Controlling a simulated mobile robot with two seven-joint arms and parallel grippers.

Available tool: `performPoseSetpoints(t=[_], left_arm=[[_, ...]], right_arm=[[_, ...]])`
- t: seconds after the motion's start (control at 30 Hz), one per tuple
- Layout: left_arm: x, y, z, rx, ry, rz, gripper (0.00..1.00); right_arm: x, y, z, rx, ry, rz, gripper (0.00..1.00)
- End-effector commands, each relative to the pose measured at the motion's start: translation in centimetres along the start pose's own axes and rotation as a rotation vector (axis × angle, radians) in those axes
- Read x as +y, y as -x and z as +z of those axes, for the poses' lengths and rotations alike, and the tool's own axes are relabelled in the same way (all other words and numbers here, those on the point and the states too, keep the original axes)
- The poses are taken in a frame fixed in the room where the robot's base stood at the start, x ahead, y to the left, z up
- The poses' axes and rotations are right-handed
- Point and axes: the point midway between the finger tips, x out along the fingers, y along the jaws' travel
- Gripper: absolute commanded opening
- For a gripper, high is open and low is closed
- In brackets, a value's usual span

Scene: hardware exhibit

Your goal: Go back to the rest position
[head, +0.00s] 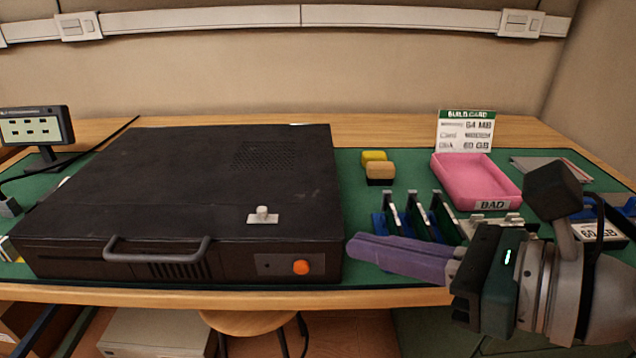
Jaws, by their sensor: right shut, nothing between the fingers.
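My right gripper (352,246) comes in from the right with its purple fingers shut and empty. Its fingertips point left, near the front right corner of the black computer case (190,190); I cannot tell whether they touch it. The gripper hides part of the blue rack holding upright green boards (418,214). The case lies closed on the green mat, with a front handle (157,250), an orange button (301,267) and a small light latch (263,215) on its lid. My left gripper is not in view.
A pink tray marked BAD (478,178) stands at the right, before a build card (465,130). Yellow and tan blocks (379,172) sit beside the case. A small monitor (36,130) stands at the far left. A stool (250,322) is under the table's front edge.

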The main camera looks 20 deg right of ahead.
Motion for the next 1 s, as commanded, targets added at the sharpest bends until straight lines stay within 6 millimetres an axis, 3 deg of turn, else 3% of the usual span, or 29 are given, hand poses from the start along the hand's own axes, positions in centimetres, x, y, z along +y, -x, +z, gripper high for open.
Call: performPoseSetpoints(t=[0.47,0.57,0.67,0.8,0.9,1.0], left_arm=[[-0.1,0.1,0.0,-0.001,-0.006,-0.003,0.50],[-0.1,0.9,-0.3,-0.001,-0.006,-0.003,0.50],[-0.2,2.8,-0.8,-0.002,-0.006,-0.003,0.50],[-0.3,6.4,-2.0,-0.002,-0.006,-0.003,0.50],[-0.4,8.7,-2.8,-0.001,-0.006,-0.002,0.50],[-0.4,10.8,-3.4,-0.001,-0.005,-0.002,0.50]], right_arm=[[0.1,0.9,0.1,0.001,0.006,0.003,0.00],[1.1,1.2,0.7,0.022,0.111,0.032,0.00],[3.6,2.1,1.6,0.081,0.402,0.115,0.00],[7.4,4.8,2.5,0.198,1.052,0.320,0.00],[8.6,7.6,2.7,0.280,1.520,0.506,0.00],[8.5,10.7,3.1,0.357,1.910,0.712,0.00]])
